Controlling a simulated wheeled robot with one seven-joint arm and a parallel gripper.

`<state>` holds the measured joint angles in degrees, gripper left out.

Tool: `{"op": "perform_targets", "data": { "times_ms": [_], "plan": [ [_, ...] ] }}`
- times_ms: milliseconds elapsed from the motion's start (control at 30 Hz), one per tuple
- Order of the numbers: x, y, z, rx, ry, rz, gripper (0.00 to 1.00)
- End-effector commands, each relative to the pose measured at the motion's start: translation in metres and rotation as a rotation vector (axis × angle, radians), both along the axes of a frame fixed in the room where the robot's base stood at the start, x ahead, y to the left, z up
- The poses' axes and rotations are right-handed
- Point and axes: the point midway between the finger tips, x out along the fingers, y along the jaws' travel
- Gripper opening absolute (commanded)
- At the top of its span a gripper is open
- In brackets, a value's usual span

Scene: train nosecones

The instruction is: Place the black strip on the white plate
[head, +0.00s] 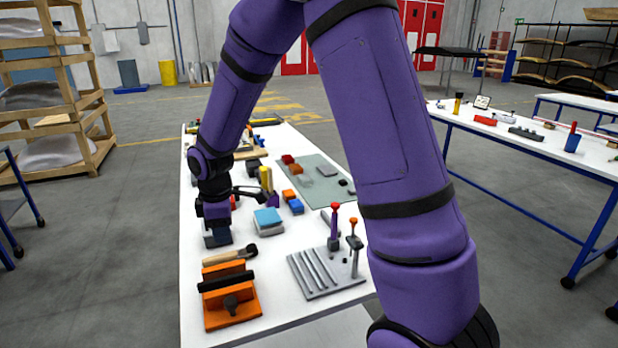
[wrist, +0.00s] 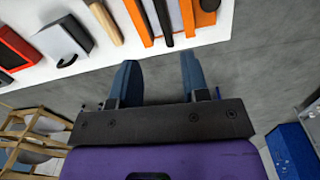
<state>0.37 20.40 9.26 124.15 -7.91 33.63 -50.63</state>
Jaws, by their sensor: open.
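A black strip (head: 225,281) lies across an orange fixture (head: 232,313) near the front left of the table in the head view. The strip also shows at the top of the wrist view (wrist: 162,18), between orange parts. A pale flat slab (head: 318,332) at the near edge of the table may be the white plate; I cannot tell for sure. My gripper (head: 217,241) points down at the table's left edge, behind the orange fixture. Its blue fingers stand apart in the wrist view (wrist: 159,75), with nothing between them but grey floor beyond.
A wooden-handled brush (head: 230,256) lies between my gripper and the orange fixture. A grey grooved block (head: 322,275) with red-topped posts stands to the right. A blue-topped box (head: 268,220) and several small blocks lie farther back. Shelving (head: 70,100) stands to the left.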

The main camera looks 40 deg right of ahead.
Motion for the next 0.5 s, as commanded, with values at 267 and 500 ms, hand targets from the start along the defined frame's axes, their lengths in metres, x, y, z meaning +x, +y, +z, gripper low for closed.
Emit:
{"op": "perform_targets", "data": {
  "times_ms": [267, 500],
  "plan": [
    [-0.049, -0.021, 0.097, 0.003, -0.116, -0.271, 0.42],
    [-0.105, -0.035, 0.158, 0.042, -0.205, -0.508, 0.42]
  ]
}}
